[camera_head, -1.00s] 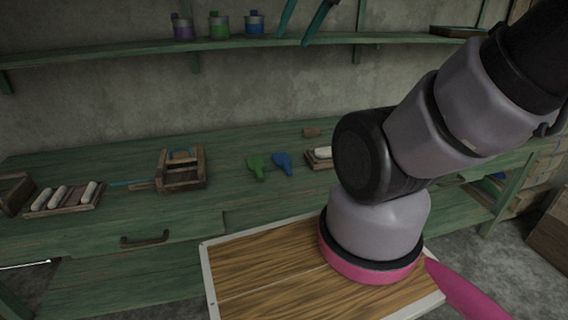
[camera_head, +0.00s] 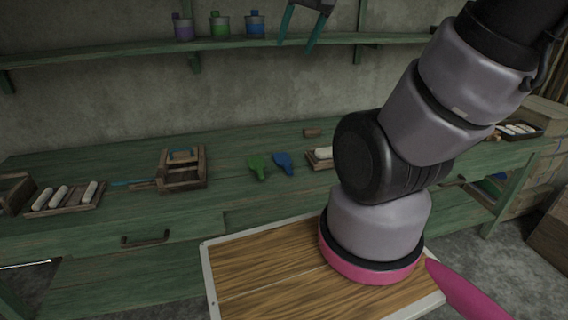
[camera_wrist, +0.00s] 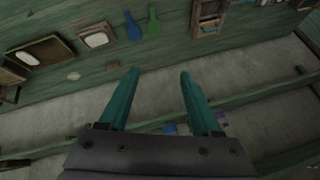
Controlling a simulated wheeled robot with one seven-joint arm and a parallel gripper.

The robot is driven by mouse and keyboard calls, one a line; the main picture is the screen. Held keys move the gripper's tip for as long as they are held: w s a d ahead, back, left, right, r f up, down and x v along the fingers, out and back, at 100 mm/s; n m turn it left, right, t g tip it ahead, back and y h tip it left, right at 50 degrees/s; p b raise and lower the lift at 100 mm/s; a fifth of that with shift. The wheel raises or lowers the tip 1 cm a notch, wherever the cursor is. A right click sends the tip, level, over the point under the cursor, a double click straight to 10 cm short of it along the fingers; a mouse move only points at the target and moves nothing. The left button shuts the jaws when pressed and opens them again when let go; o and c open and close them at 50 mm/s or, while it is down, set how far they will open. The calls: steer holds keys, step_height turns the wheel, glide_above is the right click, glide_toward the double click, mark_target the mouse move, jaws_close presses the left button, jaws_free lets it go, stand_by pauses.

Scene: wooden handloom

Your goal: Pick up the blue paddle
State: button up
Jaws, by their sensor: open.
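The blue paddle (camera_head: 284,163) lies flat on the green workbench, just right of the green paddle (camera_head: 257,166). In the wrist view the blue paddle (camera_wrist: 133,27) shows near the top edge, left of the green paddle (camera_wrist: 154,22). My gripper (camera_head: 298,47) has teal fingers and is at the top of the head view, in the air near the shelf, well above the paddles. In the wrist view its two fingers (camera_wrist: 158,73) are spread apart with nothing between them.
The green workbench (camera_head: 110,195) carries a wooden frame box (camera_head: 181,168), a tray of white rolls (camera_head: 64,198) and another small tray (camera_head: 320,158). A shelf (camera_head: 130,48) above holds purple, green and blue cans (camera_head: 219,25). Bench around the paddles is mostly clear.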

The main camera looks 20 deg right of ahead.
steer(key=w+d+f+h, duration=0.1)
steer(key=w+d+f, duration=0.3)
steer(key=w+f, duration=0.4)
steer(key=n+g, duration=0.2)
steer(key=n, duration=0.1)
glide_above(287, 166)
steer(key=s, duration=0.3)
step_height(287, 166, down, 36)
steer(key=shift+w+a+r, duration=0.15)
steer(key=shift+r, duration=0.1)
steer(key=shift+d+x, duration=0.15)
steer(key=shift+x, duration=1.35)
steer(key=shift+d+x, duration=0.1)
steer(key=shift+x, duration=1.4)
steer(key=shift+f, duration=0.2)
steer(key=shift+w, duration=0.1)
jaws_close()
